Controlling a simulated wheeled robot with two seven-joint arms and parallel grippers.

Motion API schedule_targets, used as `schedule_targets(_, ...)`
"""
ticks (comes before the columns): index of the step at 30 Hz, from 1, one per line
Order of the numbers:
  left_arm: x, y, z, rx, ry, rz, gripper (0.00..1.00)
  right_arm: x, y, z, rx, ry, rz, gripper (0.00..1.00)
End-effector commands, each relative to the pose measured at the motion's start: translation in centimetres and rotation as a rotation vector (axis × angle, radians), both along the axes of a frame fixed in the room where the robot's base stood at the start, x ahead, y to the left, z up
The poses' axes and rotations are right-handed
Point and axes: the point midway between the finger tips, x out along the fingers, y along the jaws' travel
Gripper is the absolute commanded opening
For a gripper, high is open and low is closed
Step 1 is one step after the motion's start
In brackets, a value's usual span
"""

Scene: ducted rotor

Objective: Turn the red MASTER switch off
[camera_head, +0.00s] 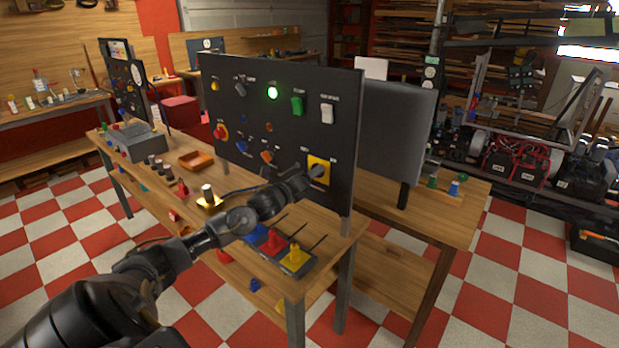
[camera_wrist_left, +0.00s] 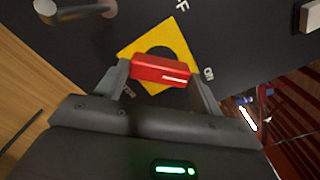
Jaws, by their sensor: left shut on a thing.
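The red MASTER switch handle (camera_wrist_left: 160,68) shows in the left wrist view as a bar in front of a yellow square plate (camera_wrist_left: 184,30) with a dark round centre. Its right end lies toward the printed word ON; part of another label, ending in F, is above the plate. In the head view the yellow plate (camera_head: 320,160) is at the panel's lower right, and my gripper hides the handle. My left gripper (camera_head: 314,172) is at the plate. In the wrist view its fingers (camera_wrist_left: 160,75) are shut on the handle from both sides. My right gripper is not in view.
The black panel (camera_head: 335,110) stands on a wooden bench and carries a lit green lamp (camera_head: 272,92), a green switch (camera_head: 297,105) and a white switch (camera_head: 327,113). An orange tray (camera_head: 197,160) lies further left.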

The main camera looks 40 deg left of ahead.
Motion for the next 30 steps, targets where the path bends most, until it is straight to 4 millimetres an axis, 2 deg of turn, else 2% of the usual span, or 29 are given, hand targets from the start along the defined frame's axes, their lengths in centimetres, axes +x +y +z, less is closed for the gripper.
schedule_targets(8,0.0,0.0,0.0,-0.019,0.001,0.0,0.44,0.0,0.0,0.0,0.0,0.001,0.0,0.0)
schedule_targets(14,0.0,0.0,-0.1,-0.106,0.0,-0.001,0.44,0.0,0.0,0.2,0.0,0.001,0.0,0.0)
schedule_targets(30,0.0,0.0,0.1,-0.59,-0.012,0.002,0.44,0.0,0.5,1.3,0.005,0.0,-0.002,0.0)
